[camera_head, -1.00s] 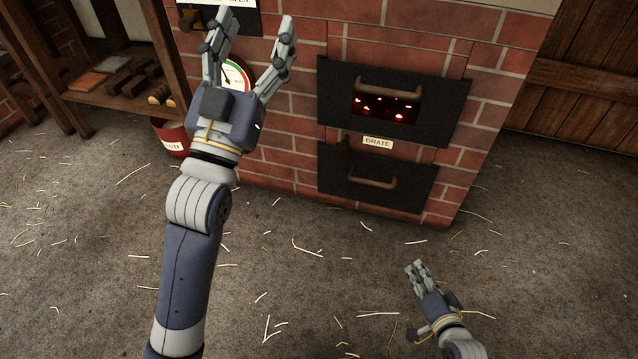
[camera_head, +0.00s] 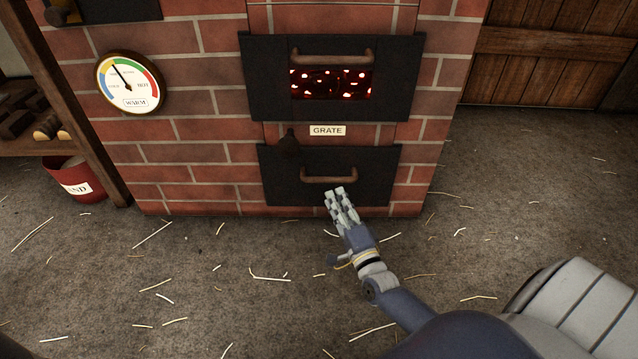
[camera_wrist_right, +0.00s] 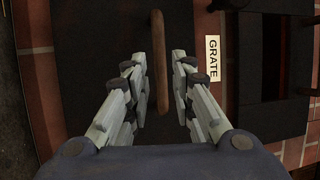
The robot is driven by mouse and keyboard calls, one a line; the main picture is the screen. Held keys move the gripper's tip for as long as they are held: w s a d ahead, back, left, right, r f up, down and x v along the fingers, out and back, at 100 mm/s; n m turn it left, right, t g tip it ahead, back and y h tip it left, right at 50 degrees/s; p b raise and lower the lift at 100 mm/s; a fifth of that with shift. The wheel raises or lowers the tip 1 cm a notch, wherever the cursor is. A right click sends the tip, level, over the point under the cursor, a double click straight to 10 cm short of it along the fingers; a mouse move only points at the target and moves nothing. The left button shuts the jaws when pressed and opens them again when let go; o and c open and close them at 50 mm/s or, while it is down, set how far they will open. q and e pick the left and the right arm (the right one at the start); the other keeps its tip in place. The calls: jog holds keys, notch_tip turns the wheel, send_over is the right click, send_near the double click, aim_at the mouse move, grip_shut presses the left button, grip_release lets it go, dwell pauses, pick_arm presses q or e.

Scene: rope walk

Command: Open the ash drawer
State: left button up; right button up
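The ash drawer (camera_head: 378,178) is the lower black front in the brick furnace, under the GRATE label (camera_head: 327,130). It looks shut. Its brown bar handle (camera_head: 329,177) is in the middle of the front; in the right wrist view the handle (camera_wrist_right: 157,30) runs upright between my fingers. My right gripper (camera_head: 335,191) is just below the handle in the head view. In the right wrist view the gripper (camera_wrist_right: 159,60) is open, one finger group on each side of the bar, with gaps showing. My left gripper is out of view.
Above is a black fire door (camera_head: 397,80) with its own handle and glowing embers. A dark knob (camera_head: 289,142) sticks out at the drawer's upper left. A gauge (camera_head: 130,83) hangs left, a red bucket (camera_head: 75,180) by the shelf. The straw-strewn floor in front is clear.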

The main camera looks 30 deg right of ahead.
aim_at(325, 177)
jog(key=shift+b+x, duration=1.55)
jog(key=shift+x, duration=2.4)
jog(key=shift+c, duration=0.3)
jog(key=shift+f, duration=0.1)
grip_shut()
